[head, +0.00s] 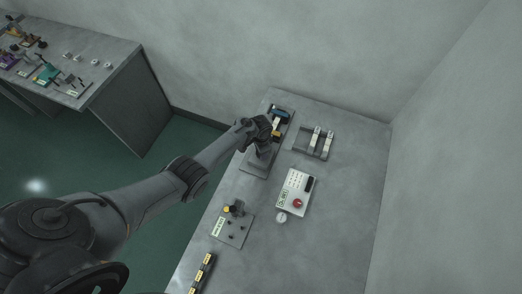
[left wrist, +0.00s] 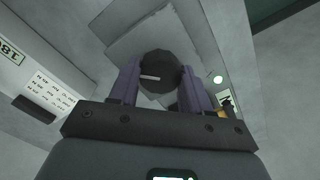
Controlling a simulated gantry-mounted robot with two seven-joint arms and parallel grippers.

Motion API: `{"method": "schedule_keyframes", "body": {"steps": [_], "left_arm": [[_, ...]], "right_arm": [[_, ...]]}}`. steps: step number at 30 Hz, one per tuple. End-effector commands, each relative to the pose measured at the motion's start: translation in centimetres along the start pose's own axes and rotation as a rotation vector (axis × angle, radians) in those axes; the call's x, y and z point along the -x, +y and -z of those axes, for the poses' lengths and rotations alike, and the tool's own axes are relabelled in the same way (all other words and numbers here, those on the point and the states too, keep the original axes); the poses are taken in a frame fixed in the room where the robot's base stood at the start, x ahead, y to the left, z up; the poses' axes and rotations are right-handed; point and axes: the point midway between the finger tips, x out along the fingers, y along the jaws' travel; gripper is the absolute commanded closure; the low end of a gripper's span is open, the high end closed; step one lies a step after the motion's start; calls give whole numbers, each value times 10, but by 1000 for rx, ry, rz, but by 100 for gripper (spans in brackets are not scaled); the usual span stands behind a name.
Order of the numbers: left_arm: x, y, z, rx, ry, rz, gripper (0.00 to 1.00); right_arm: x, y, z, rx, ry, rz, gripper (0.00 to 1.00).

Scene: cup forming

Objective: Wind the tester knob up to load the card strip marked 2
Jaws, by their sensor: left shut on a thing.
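The tester (head: 253,171) is a long dark grey stand at the back left of the near table, with a blue part and a yellow-orange part near its far end. My left gripper (head: 262,128) is over it and covers its middle. In the left wrist view my left gripper (left wrist: 160,85) is shut on a dark round knob (left wrist: 160,66), which has a white pointer line lying nearly level, pointing left. Pale strips (head: 315,139) stand in a grey rack right of the tester; their marks are too small to read. Strip 2 cannot be made out. My right gripper is not in view.
A white panel (head: 294,183) with a red button stands front right of the tester, a small white round piece (head: 281,217) beside it. A plate with pegs (head: 232,232) and a dark yellow-labelled strip (head: 203,270) lie nearer. The table's right side is clear; walls stand behind and right.

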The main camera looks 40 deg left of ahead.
Motion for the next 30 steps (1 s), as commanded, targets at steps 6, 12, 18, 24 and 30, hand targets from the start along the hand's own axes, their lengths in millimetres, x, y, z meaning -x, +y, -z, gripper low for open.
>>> {"method": "schedule_keyframes", "body": {"steps": [6,12,18,24,30], "left_arm": [[0,-1,-1,-208,-2,2,83],[-1,-1,-1,-398,-3,1,83],[-1,-1,0,-589,-2,2,83],[-1,-1,0,-765,-1,1,83],[-2,-1,0,-908,-2,1,83]], "right_arm": [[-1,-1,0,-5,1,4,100],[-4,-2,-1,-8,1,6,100],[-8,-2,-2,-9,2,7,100],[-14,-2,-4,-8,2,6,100],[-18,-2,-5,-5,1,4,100]]}}
